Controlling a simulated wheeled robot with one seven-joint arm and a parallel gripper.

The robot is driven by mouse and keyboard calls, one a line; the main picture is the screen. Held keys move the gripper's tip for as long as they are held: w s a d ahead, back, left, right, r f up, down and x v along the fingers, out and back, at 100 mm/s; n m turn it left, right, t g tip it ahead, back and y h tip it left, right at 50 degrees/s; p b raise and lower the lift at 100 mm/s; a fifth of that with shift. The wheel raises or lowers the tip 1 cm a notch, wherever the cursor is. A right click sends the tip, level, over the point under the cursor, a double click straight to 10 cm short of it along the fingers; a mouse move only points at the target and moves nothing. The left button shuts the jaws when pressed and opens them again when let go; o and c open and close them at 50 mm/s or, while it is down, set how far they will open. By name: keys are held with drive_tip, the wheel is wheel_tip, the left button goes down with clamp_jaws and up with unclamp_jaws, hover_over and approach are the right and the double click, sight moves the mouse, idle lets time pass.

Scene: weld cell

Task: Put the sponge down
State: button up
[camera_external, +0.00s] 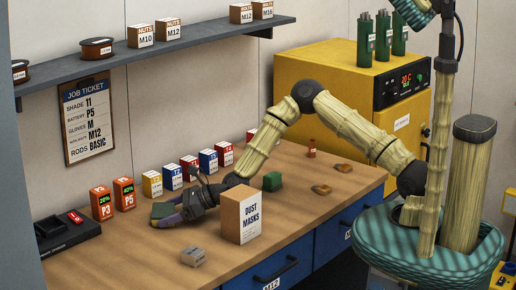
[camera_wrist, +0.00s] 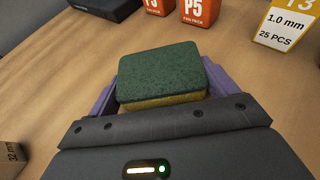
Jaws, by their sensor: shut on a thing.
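The sponge (camera_wrist: 160,75) has a green top and a yellow underside. It sits between the purple fingers of my gripper (camera_wrist: 162,92) in the wrist view. My gripper is shut on it. In the external view the sponge (camera_external: 163,210) shows at the tip of my gripper (camera_external: 170,217), low over the left part of the wooden workbench (camera_external: 125,250). I cannot tell whether the sponge touches the bench top.
A grey block (camera_external: 194,257) lies in front. Orange P3 (camera_external: 101,204) and P5 (camera_external: 124,194) packs and several small boxes line the back. A black charger (camera_external: 67,235) is at left. Bare wood lies between.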

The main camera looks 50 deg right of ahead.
drive_tip(key=shift+f, duration=0.15)
drive_tip(key=o, duration=0.8)
drive_tip(key=shift+b+v, duration=0.55)
drive_tip(key=shift+v, duration=3.25)
